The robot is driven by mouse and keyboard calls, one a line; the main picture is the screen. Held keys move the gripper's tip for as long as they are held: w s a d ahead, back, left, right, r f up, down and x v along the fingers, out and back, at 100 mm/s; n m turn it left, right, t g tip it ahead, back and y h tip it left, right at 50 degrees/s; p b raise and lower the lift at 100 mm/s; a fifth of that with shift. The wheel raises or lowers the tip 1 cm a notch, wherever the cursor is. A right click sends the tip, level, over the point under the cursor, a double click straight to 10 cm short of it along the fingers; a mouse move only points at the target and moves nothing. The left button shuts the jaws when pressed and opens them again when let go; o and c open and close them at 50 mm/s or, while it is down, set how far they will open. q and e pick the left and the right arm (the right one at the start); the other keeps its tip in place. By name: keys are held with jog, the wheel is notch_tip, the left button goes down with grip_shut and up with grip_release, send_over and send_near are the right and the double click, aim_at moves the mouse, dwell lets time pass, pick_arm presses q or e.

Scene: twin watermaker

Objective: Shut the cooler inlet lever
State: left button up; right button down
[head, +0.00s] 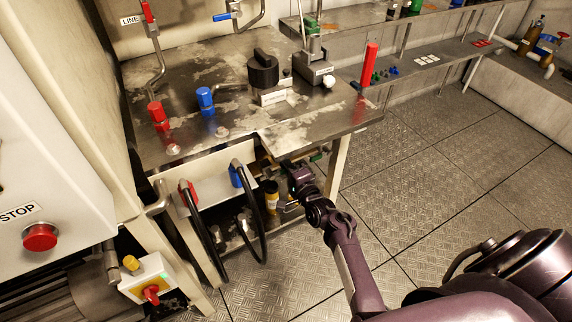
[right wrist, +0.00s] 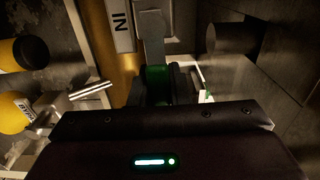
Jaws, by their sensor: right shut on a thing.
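In the right wrist view, a green lever grip (right wrist: 157,74) on a grey metal arm (right wrist: 152,30) sits between the dark fingers of my right gripper (right wrist: 158,88). The gripper is shut on it. My left gripper is not in view.
The metal bench (head: 215,140) is above and beyond the gripper, with red and blue fittings on top. Two black hoses (head: 262,225) hang left of my right arm. The floor (head: 430,190) at right is clear.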

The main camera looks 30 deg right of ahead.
jog(key=c, duration=1.4)
grip_release()
jog(key=shift+o, duration=0.2)
jog(key=shift+s, duration=0.1)
